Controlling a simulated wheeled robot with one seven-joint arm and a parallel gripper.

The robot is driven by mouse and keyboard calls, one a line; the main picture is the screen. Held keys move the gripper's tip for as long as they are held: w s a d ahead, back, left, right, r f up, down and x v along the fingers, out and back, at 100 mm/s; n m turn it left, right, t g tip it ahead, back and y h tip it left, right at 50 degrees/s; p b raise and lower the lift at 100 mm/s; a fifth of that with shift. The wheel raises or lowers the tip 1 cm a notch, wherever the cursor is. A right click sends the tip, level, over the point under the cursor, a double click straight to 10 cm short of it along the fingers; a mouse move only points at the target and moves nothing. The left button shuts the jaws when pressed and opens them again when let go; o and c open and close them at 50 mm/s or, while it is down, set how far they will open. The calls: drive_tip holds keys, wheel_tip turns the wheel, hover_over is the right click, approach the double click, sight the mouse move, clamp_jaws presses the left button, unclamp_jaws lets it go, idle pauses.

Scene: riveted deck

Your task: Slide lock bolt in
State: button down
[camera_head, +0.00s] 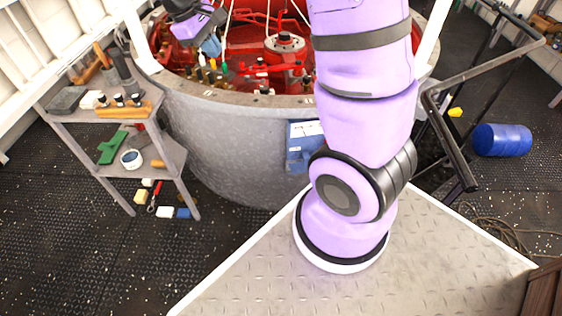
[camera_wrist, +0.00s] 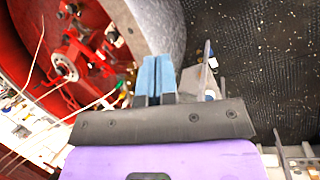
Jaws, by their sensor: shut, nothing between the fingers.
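A round grey housing (camera_head: 230,140) stands ahead, with red machinery (camera_head: 262,66) inside its rim. I cannot tell which part is the lock bolt. Several small fittings and coloured-handled pieces sit along the near inner rim. My gripper (camera_head: 211,46) is above the left part of the red machinery, near the rim. In the wrist view its blue fingers (camera_wrist: 156,62) are together with nothing between them. They show against the grey rim, with the red interior (camera_wrist: 62,40) to the left. No contact with any part is visible. My arm hides the right part of the housing.
A grey shelf stand (camera_head: 100,112) with tools, pots and a green item (camera_head: 112,148) stands at left. A dark metal railing (camera_head: 450,125) and a blue drum (camera_head: 502,140) are at right. Small items lie on the dark floor beside the stand.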

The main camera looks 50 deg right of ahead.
drive_tip(key=w+d+f+n+g+h, duration=0.2)
drive_tip(key=w+f, duration=0.2)
drive_tip(key=f, duration=0.8)
drive_tip(key=w+d+f+n+g+h, duration=0.1)
drive_tip(key=w+f, duration=0.2)
drive_tip(key=f, duration=0.9)
drive_tip(key=s+d+f+n+g+h, duration=0.1)
drive_tip(key=s+f+n, duration=0.1)
drive_tip(key=f, duration=1.1)
drive_tip(key=s+d+f+n+h, duration=0.2)
drive_tip(key=s+f+n, duration=0.1)
drive_tip(key=f, duration=1)
drive_tip(key=shift+s+d+f+g+h, duration=0.3)
drive_tip(key=shift+s+f+g, duration=0.1)
drive_tip(key=shift+s, duration=0.3)
drive_tip(key=x, duration=1.4)
drive_tip(key=shift+r, duration=0.15)
